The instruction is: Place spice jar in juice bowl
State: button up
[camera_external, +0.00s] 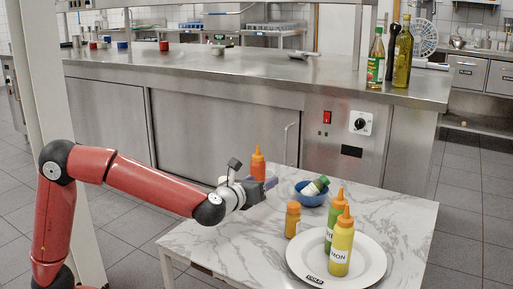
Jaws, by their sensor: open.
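A small orange-brown jar (292,219), which looks like the spice jar, stands upright on the marble-topped table, left of the plate. A blue bowl (309,199) sits behind it to the right. A small white container with a green top (315,186) lies tilted in the bowl, partly over its rim. My gripper (271,184) is open above the table, left of the bowl and behind the orange-brown jar. It appears empty, though its fingers are small and seen from the side.
An orange squeeze bottle (257,165) stands just behind my gripper, its lower part hidden. A white plate (303,262) at the front holds a yellow bottle (341,248) and a green bottle (330,237). The marble table's (220,238) front left is clear. A steel counter (230,72) stands behind.

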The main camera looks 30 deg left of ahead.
aim_at(298, 204)
jog(key=d+f+m+h, duration=0.1)
jog(key=d+f, duration=0.1)
jog(key=s+d+f+m+h, duration=0.1)
jog(key=d+f+m, duration=0.1)
jog(key=d, duration=0.1)
jog(key=s+d+f+m+h, duration=0.1)
jog(key=d+f, duration=0.1)
jog(key=d, duration=0.1)
jog(key=shift+s+d+f+m+t, duration=0.2)
jog(key=shift+d+m+t, duration=0.1)
jog(key=shift+t, duration=0.1)
jog(key=x, duration=0.7)
jog(key=shift+w+a+f, duration=0.15)
jog(key=shift+w+f, duration=0.05)
jog(key=shift+w, duration=0.1)
jog(key=c, duration=1.2)
jog(key=shift+c, duration=0.2)
jog(key=shift+r, duration=0.15)
notch_tip(298, 204, up, 20)
jog(key=p, duration=0.4)
